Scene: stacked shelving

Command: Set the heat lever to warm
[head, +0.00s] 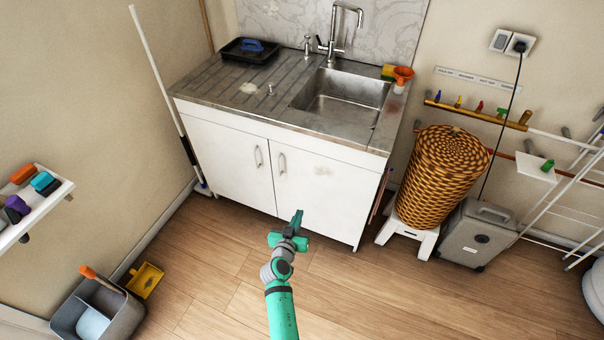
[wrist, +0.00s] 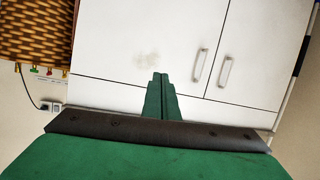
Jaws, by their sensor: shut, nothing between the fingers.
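I cannot make out a heat lever clearly in either view.
A woven basket (head: 445,178) on a white stool (head: 408,236) stands between cabinet and appliance. A drying rack (head: 565,205) is at the far right. A wall rail (head: 478,112) holds small coloured items. A grey bin (head: 98,308) is at lower left. Floor before the cabinet is clear.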

